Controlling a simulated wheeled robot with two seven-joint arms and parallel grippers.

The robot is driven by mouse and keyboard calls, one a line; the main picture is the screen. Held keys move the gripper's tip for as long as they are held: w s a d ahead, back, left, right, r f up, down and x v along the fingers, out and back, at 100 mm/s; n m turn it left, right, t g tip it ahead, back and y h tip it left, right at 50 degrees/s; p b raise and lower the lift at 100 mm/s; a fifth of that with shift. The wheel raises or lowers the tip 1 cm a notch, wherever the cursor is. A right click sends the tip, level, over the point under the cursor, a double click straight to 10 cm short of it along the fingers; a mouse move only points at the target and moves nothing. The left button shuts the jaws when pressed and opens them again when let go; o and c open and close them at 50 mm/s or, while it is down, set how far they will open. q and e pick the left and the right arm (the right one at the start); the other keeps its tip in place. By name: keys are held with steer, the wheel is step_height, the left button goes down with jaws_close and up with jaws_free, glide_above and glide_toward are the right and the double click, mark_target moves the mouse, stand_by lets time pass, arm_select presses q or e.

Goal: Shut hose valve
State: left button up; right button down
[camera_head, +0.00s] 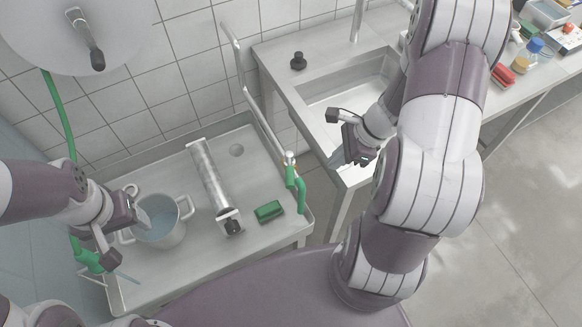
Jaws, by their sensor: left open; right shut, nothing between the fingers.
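A green hose (62,120) runs down the wall from the round grey drum at the upper left, and my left forearm hides part of it. A green fitting (88,260) with thin grey parts is at the basin's left edge, just below my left gripper. I cannot tell either valve's handle position. My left gripper (124,236) is open at the left side of the pot. My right gripper (354,158) is shut and empty above the sink counter's front edge.
A metal pot (163,236) of water, a metal cylinder (208,180) and a green sponge (268,211) are in the shallow basin (262,240). A black stopper (298,61) stands by the sink (345,88). Bottles and a red sponge (503,76) lie right.

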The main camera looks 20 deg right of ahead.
mark_target(290, 170)
steer(key=a+f, duration=0.2)
steer(key=w+a+f, duration=0.1)
steer(key=a+f, duration=0.1)
steer(key=w+a+f, duration=0.1)
steer(key=a, duration=0.1)
steer(key=shift+w+a+f, duration=0.25)
steer(key=shift+f, duration=0.15)
steer(key=shift+w, duration=0.1)
